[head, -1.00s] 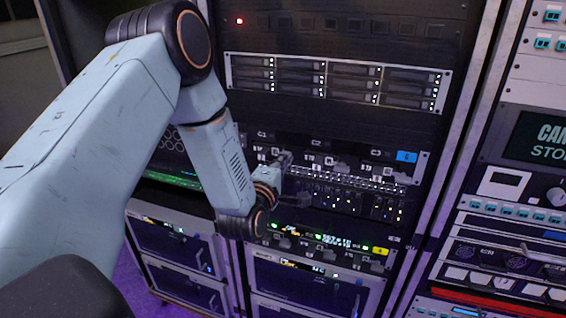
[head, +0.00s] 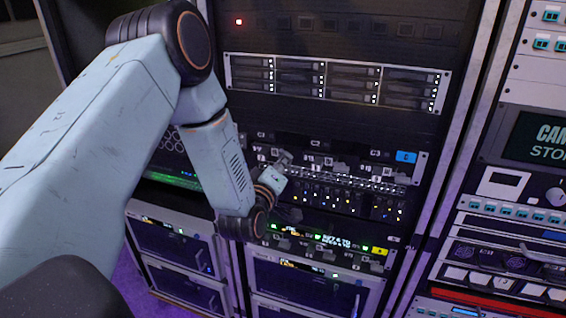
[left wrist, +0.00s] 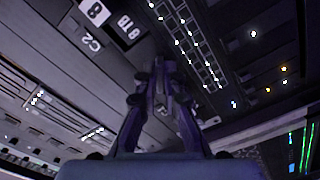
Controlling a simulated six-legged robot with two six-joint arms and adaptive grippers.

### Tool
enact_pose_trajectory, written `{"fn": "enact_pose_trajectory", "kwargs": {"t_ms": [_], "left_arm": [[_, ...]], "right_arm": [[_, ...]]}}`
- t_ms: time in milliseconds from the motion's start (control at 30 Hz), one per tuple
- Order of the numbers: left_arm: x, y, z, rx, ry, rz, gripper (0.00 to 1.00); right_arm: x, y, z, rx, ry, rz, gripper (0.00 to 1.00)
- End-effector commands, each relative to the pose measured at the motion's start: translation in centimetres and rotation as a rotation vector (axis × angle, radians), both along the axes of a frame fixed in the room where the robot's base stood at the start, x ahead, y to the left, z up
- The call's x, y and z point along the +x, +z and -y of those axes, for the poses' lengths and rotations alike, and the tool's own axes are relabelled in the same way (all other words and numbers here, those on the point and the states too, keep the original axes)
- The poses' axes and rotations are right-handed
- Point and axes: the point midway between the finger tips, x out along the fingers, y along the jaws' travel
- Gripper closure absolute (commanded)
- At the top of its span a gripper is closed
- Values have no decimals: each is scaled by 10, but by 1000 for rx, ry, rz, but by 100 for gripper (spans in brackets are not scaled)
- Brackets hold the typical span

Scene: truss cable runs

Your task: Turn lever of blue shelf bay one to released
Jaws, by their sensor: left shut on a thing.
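The blue shelf (head: 352,152) is the dark panel marked by a blue tag (head: 406,157) at its right end. It carries bay labels C1, C2 and C3 from left to right. My left gripper (head: 283,158) is at the shelf's left part, near the C1 bay. In the left wrist view the gripper's fingers (left wrist: 162,90) are closed together on a small part at the panel face. That part is mostly hidden by the fingers, so its lever angle cannot be read. Similar small grey latches (head: 338,169) show farther right. My right gripper is not in view.
A server unit with several drives (head: 335,82) is above. A unit with a yellow tag (head: 379,251) is below. Another rack (head: 520,190) stands at right.

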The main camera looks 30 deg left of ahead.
Motion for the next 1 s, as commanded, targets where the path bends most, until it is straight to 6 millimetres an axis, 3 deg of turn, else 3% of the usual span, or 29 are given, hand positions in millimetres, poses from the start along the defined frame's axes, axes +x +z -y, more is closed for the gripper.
{"fn": "enact_pose_trajectory", "kwargs": {"t_ms": [600,1000], "left_arm": [[0,3,-1,566,3,-133,100],[1,3,-1,838,3,-197,100]], "right_arm": [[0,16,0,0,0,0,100],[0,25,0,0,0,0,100]]}}
